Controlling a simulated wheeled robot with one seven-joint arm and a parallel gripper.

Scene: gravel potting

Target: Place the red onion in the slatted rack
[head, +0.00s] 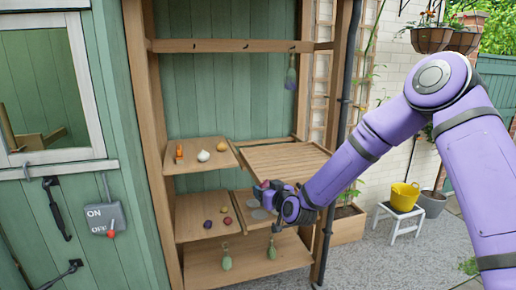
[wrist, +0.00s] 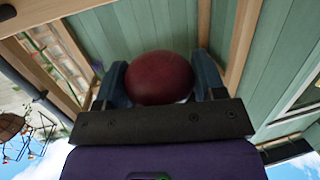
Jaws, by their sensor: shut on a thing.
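My gripper (head: 272,191) is at the front of the shelf unit, just below the front edge of the slatted rack (head: 285,160). In the wrist view my gripper (wrist: 160,82) has its two blue fingers on either side of a dark red, round onion (wrist: 160,78), and is shut on it. In the head view only a small reddish bit of the onion (head: 265,184) shows at the gripper's tip. The slatted rack is the upper right shelf and its slats look bare. My arm covers part of the lower right shelf.
The upper left shelf (head: 190,166) holds an orange thing, a white bulb and a yellowish one. The lower left shelf (head: 190,232) holds several small vegetables. A post (head: 330,150) stands right of the rack.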

